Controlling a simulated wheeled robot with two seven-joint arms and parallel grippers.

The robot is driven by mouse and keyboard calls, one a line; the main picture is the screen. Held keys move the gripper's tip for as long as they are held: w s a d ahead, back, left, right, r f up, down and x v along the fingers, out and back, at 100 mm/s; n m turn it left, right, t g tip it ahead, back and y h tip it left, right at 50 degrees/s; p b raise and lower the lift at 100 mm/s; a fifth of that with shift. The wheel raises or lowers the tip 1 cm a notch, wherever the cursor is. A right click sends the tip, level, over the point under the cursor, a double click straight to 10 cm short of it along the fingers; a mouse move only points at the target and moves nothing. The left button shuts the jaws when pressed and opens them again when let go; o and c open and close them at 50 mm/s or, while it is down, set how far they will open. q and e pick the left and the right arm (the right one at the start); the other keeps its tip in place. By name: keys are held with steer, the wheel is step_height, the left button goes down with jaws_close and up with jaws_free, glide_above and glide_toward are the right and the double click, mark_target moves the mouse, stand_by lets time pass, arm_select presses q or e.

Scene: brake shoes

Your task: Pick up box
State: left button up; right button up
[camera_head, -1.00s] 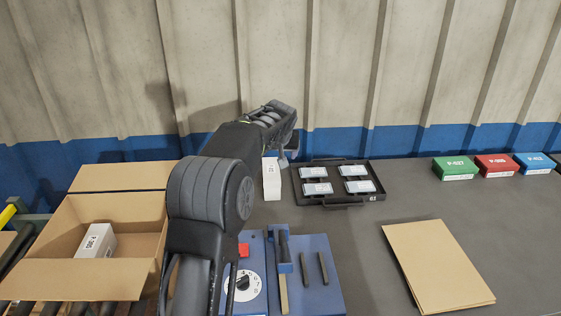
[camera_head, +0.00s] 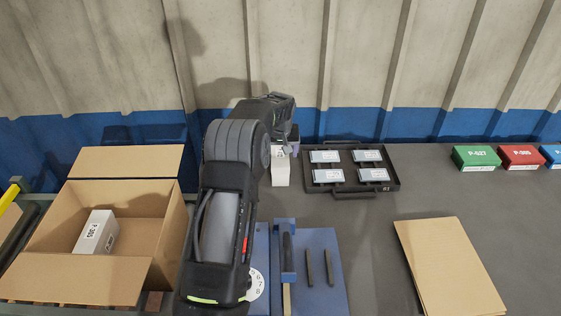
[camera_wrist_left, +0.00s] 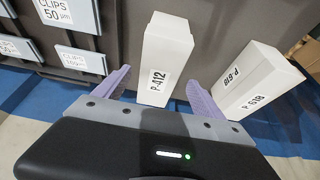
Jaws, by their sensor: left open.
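A white box marked P-412 (camera_wrist_left: 163,62) stands in the left wrist view with its near end between my left gripper's purple fingers (camera_wrist_left: 158,82). The fingers are apart, with a gap to the box on each side. In the head view my left gripper (camera_head: 285,140) is over the far end of a white box (camera_head: 281,172) on the table, left of the black tray. A second white box, marked P-618 (camera_wrist_left: 258,82), is right of the gripper in the left wrist view; I cannot make it out in the head view. My right gripper is not in view.
A black tray (camera_head: 352,188) holds several labelled packs. An open carton (camera_head: 165,235) with a white box (camera_head: 97,233) stands left. A blue fixture (camera_head: 325,285) is in front. Green (camera_head: 477,157) and red (camera_head: 521,156) boxes and flat cardboard (camera_head: 450,265) are right.

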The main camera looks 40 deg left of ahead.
arm_select(q)
steer(key=shift+w+a+f, duration=0.15)
steer(key=shift+f, duration=0.4)
steer(key=b+x, duration=0.1)
steer(key=x, duration=0.4)
steer(key=shift+f, duration=0.2)
steer(key=shift+c, duration=0.2)
jaws_close()
stand_by(0.7)
steer(key=shift+r, duration=0.15)
